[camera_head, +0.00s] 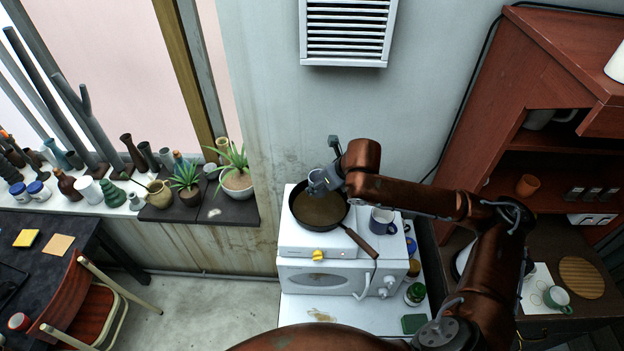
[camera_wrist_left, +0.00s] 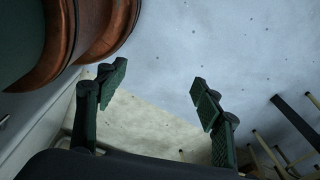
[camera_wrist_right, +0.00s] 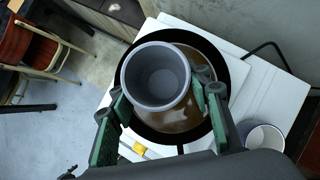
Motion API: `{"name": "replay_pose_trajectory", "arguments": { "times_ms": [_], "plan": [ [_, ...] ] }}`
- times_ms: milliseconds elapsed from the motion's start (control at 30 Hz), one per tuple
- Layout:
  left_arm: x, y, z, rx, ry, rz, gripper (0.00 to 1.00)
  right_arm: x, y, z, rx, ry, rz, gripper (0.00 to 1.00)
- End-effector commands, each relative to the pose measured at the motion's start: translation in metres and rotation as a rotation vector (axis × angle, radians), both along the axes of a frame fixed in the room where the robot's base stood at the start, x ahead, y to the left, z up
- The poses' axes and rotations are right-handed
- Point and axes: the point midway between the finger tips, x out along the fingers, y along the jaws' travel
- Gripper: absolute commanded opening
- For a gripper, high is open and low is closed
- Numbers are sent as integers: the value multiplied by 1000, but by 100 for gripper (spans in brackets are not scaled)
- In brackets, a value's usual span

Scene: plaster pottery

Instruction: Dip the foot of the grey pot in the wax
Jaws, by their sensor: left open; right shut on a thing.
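The grey pot (camera_wrist_right: 157,78) is upright in the right wrist view, its open mouth toward the camera. My right gripper (camera_wrist_right: 158,96) is shut on it, one finger on each side. The pot is over the dark pan (camera_wrist_right: 238,72), which holds brown liquid wax (camera_wrist_right: 203,68). In the head view the pot (camera_head: 318,181) shows at the back part of the pan (camera_head: 296,222), partly behind my gripper (camera_head: 326,178). Its foot is hidden, so I cannot tell whether it touches the wax. My left gripper (camera_wrist_left: 157,82) is open and empty, away from the pan.
The pan sits on a white hotplate (camera_head: 300,243) with a yellow knob, on a white oven (camera_head: 318,278). A blue-and-white mug (camera_head: 382,221) stands right of the pan, near its handle (camera_head: 362,244). A sill at left holds vases and plants. A red-brown cabinet (camera_head: 540,90) is at right.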

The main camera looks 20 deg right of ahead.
Motion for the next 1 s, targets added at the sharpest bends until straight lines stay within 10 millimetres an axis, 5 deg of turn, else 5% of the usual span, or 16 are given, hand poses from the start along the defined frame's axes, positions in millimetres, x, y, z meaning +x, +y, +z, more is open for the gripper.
{"name": "replay_pose_trajectory", "arguments": {
  "times_ms": [267,367,533,633,900,1000],
  "plan": [
    [-32,1,-31,1,35,8,61,13,-2,-33,2,10,-4,18],
    [-19,1,-41,0,22,4,61,13,-1,-41,1,10,-2,18],
    [29,-2,-43,-2,-38,-8,61,12,-2,-53,1,11,-4,18],
    [37,-2,-45,-3,-48,-10,61,12,-2,-63,0,11,-4,18],
    [-11,0,-53,-1,12,1,61,13,-1,-81,1,10,-1,18],
    [-14,0,-54,0,17,2,61,13,-1,-83,1,9,-1,18]
  ]
}}
